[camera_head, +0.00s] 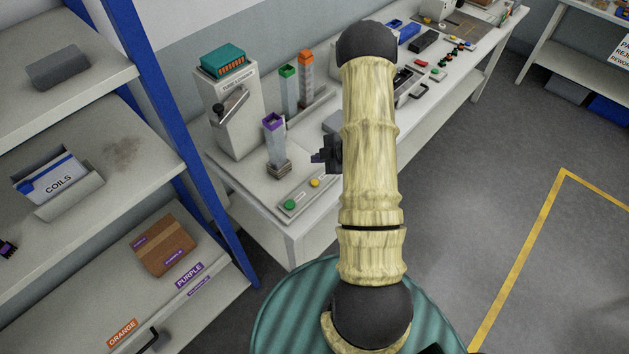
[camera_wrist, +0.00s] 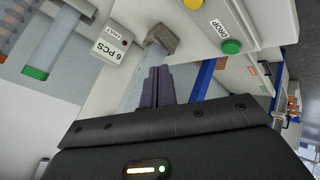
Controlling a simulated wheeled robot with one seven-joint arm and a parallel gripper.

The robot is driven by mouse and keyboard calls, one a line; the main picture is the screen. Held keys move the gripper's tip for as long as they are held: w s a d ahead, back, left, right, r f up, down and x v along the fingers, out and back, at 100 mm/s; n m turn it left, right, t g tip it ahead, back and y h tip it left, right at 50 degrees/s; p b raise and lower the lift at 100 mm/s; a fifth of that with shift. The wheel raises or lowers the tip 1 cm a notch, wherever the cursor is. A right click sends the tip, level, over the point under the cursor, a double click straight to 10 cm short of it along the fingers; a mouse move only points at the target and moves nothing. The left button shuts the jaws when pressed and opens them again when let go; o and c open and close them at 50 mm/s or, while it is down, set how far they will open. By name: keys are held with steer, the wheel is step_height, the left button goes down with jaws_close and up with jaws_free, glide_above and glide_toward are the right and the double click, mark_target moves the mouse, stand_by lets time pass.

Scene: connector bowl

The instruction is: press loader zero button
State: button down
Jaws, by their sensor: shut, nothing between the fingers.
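A small panel (camera_head: 301,205) at the front left of the bench carries a green button (camera_head: 290,204) and a yellow button (camera_head: 314,183). In the wrist view the green button (camera_wrist: 231,46) has a DROP label beside it, and the yellow button (camera_wrist: 193,4) is at the top edge. No marking naming loader zero is readable. A clear tube with a purple top (camera_head: 273,121) stands upright beside the panel. My gripper (camera_head: 318,157) is shut and empty, apart from the buttons. Its dark fingers (camera_wrist: 157,73) partly cover the tube in the wrist view.
Green-topped (camera_head: 287,71) and orange (camera_head: 306,70) tubes stand behind. A grey dispenser (camera_head: 231,115) with a teal tray is at the back left. A blue-framed shelf (camera_head: 150,80) stands left; floor at right is clear.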

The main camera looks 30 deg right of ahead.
mark_target(318, 183)
steer(key=shift+f, duration=0.15)
step_height(318, 183, down, 8)
steer(key=b, duration=0.6)
steer(key=shift+f+b, duration=0.25)
steer(key=shift+b, duration=0.1)
steer(key=shift+f, duration=0.1)
stand_by(1.5)
steer(key=shift+f+b, duration=0.3)
steer(key=shift+b, duration=0.05)
steer(key=shift+f+b, duration=0.45)
steer(key=shift+f, duration=0.1)
stand_by(0.8)
steer(key=shift+r, duration=0.15)
steer(key=shift+r+p, duration=0.7)
steer(key=shift+r, duration=0.15)
steer(key=shift+r+p, duration=1.8)
steer(key=shift+r, duration=0.7)
